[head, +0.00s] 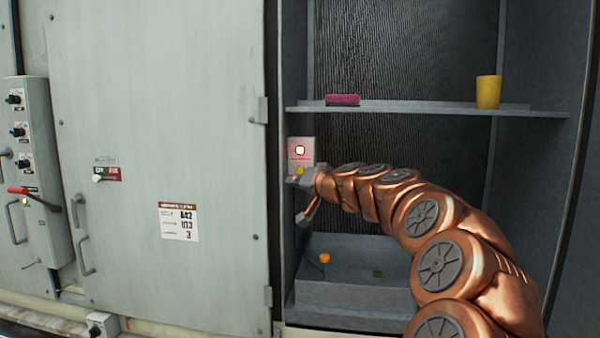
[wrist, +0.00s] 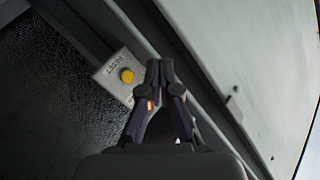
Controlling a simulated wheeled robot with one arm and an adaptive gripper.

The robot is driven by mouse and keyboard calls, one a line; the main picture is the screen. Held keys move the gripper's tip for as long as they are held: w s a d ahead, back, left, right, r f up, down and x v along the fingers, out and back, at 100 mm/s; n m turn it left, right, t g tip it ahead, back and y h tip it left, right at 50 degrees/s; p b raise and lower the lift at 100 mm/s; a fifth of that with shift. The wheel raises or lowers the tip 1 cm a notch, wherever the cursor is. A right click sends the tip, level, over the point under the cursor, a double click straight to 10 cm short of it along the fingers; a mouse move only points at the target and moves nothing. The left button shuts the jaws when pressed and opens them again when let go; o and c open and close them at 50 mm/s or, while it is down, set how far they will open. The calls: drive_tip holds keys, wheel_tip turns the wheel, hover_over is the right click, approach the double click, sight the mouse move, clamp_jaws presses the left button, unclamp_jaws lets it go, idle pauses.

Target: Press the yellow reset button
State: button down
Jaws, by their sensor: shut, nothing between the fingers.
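The yellow reset button (wrist: 127,75) sits on a small pale plate (wrist: 118,72) with lettering that reads RESET in the wrist view. In the head view the button (head: 299,171) shows low on a grey box (head: 301,150) with a lit red-rimmed white lamp above it. My gripper (wrist: 159,66) is shut and empty. In the wrist view its tips are just right of the button, with a small gap in the picture; I cannot tell the depth between them.
A shelf (head: 400,108) above holds a magenta block (head: 342,99) and a yellow cup (head: 488,91). A grey tray (head: 340,298) below holds an orange item (head: 324,258). A large pale door panel (head: 160,160) stands left of the opening. A control box (head: 32,170) is far left.

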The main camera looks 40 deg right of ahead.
sight(299, 174)
drive_tip(key=w+d+p, duration=0.1)
drive_tip(key=d, duration=0.1)
drive_tip(key=w+d, duration=0.2)
drive_tip(key=w+d+p, duration=0.1)
drive_tip(key=d, duration=0.1)
drive_tip(key=shift+w+d+p, duration=0.15)
drive_tip(key=shift+p, duration=0.15)
drive_tip(key=shift+w+d, duration=0.4)
drive_tip(key=shift+d, duration=0.05)
drive_tip(key=shift+w+d, duration=0.1)
drive_tip(key=shift+d, duration=0.05)
idle(1.3)
drive_tip(key=shift+w+d, duration=0.1)
drive_tip(key=shift+d, duration=0.1)
